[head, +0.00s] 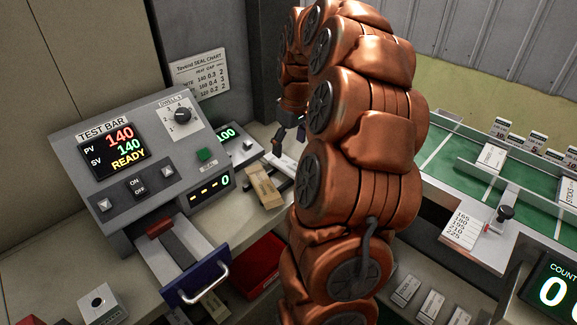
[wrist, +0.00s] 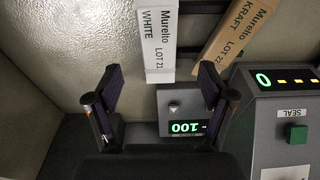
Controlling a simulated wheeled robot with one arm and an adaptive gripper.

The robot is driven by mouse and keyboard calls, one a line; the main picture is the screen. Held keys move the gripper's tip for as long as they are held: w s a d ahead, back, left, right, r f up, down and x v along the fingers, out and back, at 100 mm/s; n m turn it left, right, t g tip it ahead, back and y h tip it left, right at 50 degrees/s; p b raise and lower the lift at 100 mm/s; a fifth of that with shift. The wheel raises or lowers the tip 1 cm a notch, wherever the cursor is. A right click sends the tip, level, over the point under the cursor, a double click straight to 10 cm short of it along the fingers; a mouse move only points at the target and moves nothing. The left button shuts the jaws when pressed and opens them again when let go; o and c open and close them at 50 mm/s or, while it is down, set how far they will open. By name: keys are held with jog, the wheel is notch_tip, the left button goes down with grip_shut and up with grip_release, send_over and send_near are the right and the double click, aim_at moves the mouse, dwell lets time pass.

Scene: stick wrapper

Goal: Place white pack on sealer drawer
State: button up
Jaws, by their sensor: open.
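The white pack (wrist: 157,35), lettered "Murelto LOT 21 WHITE", lies lengthwise at the top middle of the wrist view. I cannot make it out in the head view, where my arm covers part of that area. My gripper (wrist: 158,88) is open and empty, with its fingers apart on either side of the line of the pack's near end. The sealer drawer (head: 197,279) is pulled out at the front of the grey sealer (head: 120,170), with a blue front and metal handle.
A kraft pack (wrist: 237,35) lies slanted right of the white one; it also shows in the head view (head: 264,186). A small scale (wrist: 184,112) reads 100 beside the sealer. A red bin (head: 258,265) sits below, and a green-topped counter (head: 450,150) stands at right.

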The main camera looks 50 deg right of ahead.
aim_at(289, 164)
jog(key=shift+w+f+p, duration=0.1)
jog(key=shift+f+p, duration=0.8)
jog(key=shift+f, duration=2.4)
jog(key=shift+d, duration=0.1)
jog(key=shift+c, duration=0.2)
jog(key=c, duration=1)
jog(key=shift+r, duration=0.15)
